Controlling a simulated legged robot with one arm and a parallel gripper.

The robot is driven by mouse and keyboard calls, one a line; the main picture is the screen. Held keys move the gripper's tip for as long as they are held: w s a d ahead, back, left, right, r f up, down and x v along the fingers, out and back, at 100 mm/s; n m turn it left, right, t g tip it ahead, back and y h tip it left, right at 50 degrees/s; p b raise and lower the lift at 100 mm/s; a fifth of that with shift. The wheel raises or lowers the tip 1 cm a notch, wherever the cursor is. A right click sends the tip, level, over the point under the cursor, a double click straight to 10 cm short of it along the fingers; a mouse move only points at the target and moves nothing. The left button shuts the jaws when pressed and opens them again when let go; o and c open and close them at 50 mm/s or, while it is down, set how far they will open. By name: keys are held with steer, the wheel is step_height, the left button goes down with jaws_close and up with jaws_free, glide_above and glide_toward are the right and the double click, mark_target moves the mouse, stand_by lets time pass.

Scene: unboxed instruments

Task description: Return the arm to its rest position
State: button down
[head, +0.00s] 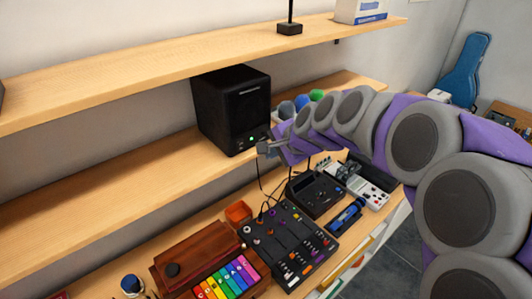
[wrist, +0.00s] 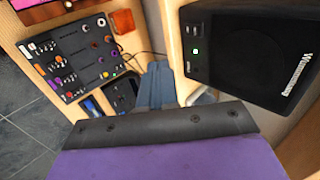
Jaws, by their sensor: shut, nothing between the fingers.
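My gripper (head: 268,147) is at the end of my purple and grey arm, which reaches in from the right in the head view. It is by the lower front of a black speaker (head: 232,105) on the middle shelf. In the wrist view my gripper (wrist: 158,68) points away with its fingers together and nothing held. The speaker (wrist: 255,50) is to its right there, with a small green light lit on its front. I cannot tell if the fingers touch the speaker.
The upper shelf (head: 130,85) holds a black stand (head: 289,28) and a white box (head: 360,10). The middle shelf (head: 90,195) is clear left of the speaker.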

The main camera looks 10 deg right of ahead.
steer(key=shift+s+d+r, duration=0.1)
steer(key=shift+d+r, duration=0.05)
steer(key=shift+d, duration=0.05)
stand_by(0.3)
steer(key=s+d+f+n+g+h+b, duration=0.1)
steer(key=s+d+f+n+g+b, duration=0.1)
steer(key=s+f+b, duration=0.3)
steer(key=s+d+f+n+g+h+b, duration=0.2)
steer(key=s+f+n+g+b, duration=0.2)
steer(key=s+f, duration=0.8)
steer(key=s+d+f+n+g+h+b, duration=0.1)
steer(key=s+f+n+b, duration=0.4)
steer(key=s, duration=1.6)
step_height(320, 180, down, 4)
steer(key=d+g+b, duration=0.1)
steer(key=g+b, duration=0.1)
steer(key=shift+d+f+h+b, duration=0.15)
steer(key=shift+f+h+b, duration=0.05)
steer(key=shift+h+b, duration=0.2)
